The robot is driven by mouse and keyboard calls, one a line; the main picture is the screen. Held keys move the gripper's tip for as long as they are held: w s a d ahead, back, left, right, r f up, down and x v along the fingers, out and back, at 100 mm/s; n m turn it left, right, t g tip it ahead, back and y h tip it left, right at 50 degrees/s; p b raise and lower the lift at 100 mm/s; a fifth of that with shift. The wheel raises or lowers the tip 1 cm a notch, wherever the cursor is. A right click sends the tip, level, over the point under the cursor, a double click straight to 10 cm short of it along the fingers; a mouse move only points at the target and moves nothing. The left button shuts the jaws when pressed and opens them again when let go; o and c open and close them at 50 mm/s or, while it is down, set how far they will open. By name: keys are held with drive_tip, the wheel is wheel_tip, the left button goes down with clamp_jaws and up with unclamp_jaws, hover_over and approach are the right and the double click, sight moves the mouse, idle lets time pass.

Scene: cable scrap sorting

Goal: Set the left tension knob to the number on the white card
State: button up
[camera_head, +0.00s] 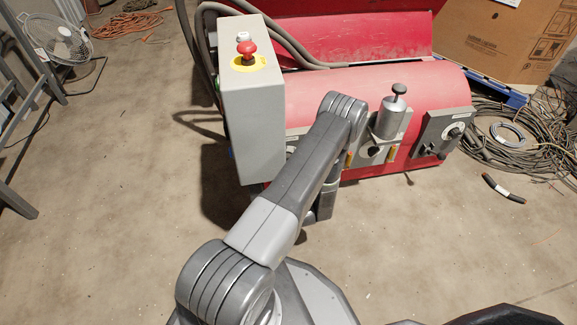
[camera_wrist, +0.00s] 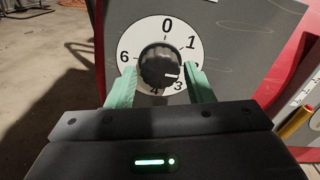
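In the wrist view a black round knob (camera_wrist: 160,62) sits on a white numbered dial (camera_wrist: 146,27) on a grey panel. I read 0, 1, 3, 4 and 6; the number at the right is mostly covered by a finger. The knob's white mark points right and slightly down, towards the 3 side. My gripper (camera_wrist: 160,72) has its green fingers on either side of the knob, with visible gaps, so it looks open around it. In the head view my arm hides this knob. I cannot make out the white card in either view.
The red machine (camera_head: 375,90) carries a grey control box with a red emergency button (camera_head: 246,48). Right of my arm are a metal cylinder with a plunger (camera_head: 392,118) and another dial plate (camera_head: 445,130). An orange handle (camera_wrist: 297,122) is at the wrist view's right. Cables (camera_head: 535,125) lie at right.

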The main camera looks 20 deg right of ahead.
drive_tip(key=c, duration=0.6)
drive_tip(key=shift+m, duration=0.3)
drive_tip(key=m+b, duration=0.3)
drive_tip(key=m, duration=0.5)
idle(0.4)
drive_tip(key=o, duration=1)
drive_tip(key=shift+s, duration=0.1)
